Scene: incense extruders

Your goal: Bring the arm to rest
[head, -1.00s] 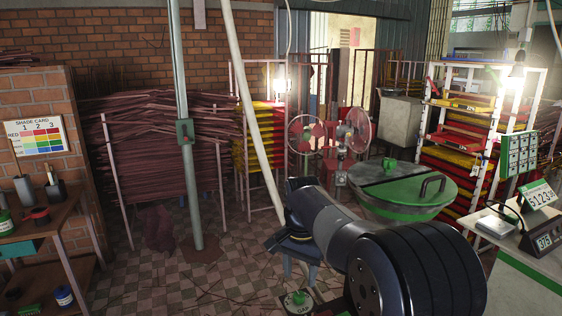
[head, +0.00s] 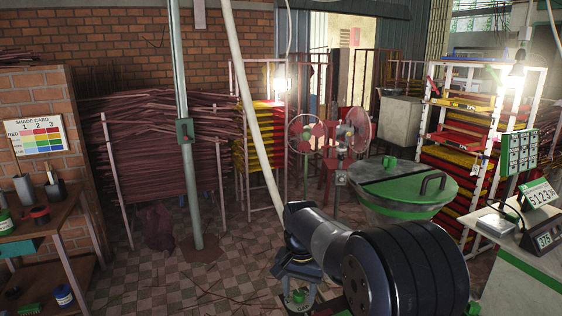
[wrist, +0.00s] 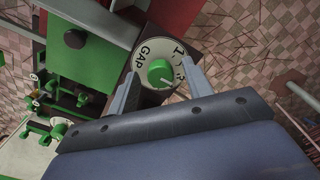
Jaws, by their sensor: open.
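My gripper (wrist: 158,88) shows in the wrist view with its two grey fingers spread apart. It is open and nothing is held between the fingers. Beyond the fingertips is a white dial marked GAP (wrist: 143,66) with a green knob (wrist: 160,72) at its centre. The knob appears between the fingers in the picture; I cannot tell how far away it is. A green knob (head: 298,296) shows just below the arm's end there.
A bench (head: 530,265) with number displays is at the right. A steel post (head: 188,190) and a shade-card shelf (head: 45,225) are at the left. Tiled floor (head: 225,255) is open in between.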

